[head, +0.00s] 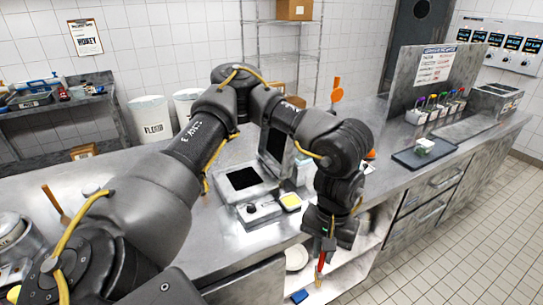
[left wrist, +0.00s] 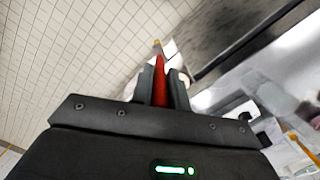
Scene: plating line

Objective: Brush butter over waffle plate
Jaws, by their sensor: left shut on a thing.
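The waffle maker (head: 243,198) stands open on the steel counter, with its dark lower plate (head: 243,179) facing up and its lid (head: 275,146) raised. A small dish of yellow butter (head: 291,201) sits to its right. My left gripper (head: 327,247) points down in front of the counter's front edge, right of the butter dish. It is shut on a red-handled brush (head: 321,264), whose tip hangs downward. In the left wrist view the red handle (left wrist: 160,84) stands between the two dark fingers (left wrist: 160,90). My right gripper is not in view.
Open shelves under the counter (head: 420,152) hold a white plate (head: 297,258) and a blue item (head: 299,296). A dark tray (head: 408,158) and several coloured bottles (head: 440,103) stand at the right. An orange utensil (head: 337,92) rises behind my arm. The floor (head: 455,240) at right is clear.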

